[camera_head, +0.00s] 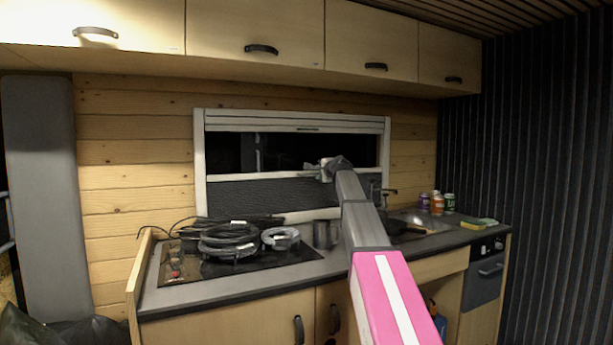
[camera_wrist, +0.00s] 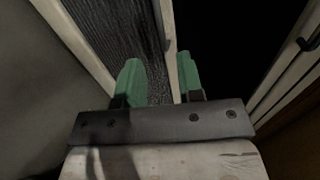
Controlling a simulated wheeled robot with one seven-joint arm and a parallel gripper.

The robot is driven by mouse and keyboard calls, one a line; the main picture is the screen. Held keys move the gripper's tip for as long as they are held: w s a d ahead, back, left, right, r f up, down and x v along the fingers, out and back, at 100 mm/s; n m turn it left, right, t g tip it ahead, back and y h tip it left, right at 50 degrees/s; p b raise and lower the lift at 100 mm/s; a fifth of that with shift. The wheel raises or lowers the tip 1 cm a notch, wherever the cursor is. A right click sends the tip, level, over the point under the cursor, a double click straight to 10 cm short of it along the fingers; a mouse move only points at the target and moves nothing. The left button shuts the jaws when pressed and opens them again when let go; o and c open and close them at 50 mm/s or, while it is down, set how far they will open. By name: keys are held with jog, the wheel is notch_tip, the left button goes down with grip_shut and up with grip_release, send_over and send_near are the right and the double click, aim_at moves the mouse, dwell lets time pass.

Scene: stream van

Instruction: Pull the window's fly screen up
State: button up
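The window (camera_head: 198,160) has a white frame and is set in the wooden wall behind the counter. Its fly screen (camera_head: 262,192) is a dark mesh covering the lower part, with a pale bar along its top edge; above it the opening is dark. My gripper (camera_head: 322,170) is at this bar, right of the window's middle. In the wrist view my gripper (camera_wrist: 160,82) has its two green fingers apart. The fly screen's bar (camera_wrist: 170,50) runs between them, close to the right finger, with mesh visible beside the left finger. Whether a finger touches the bar is unclear.
The counter below holds a hob with coiled black cable (camera_head: 228,238), a grey coil (camera_head: 281,237), a metal mug (camera_head: 323,234), a sink with a tap (camera_head: 383,193), and several small jars (camera_head: 437,204). Overhead cabinets (camera_head: 255,38) hang above the window.

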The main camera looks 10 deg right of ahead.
jog(key=x, duration=1)
jog(key=shift+w+a, duration=0.1)
jog(key=shift+w, duration=0.25)
grip_shut()
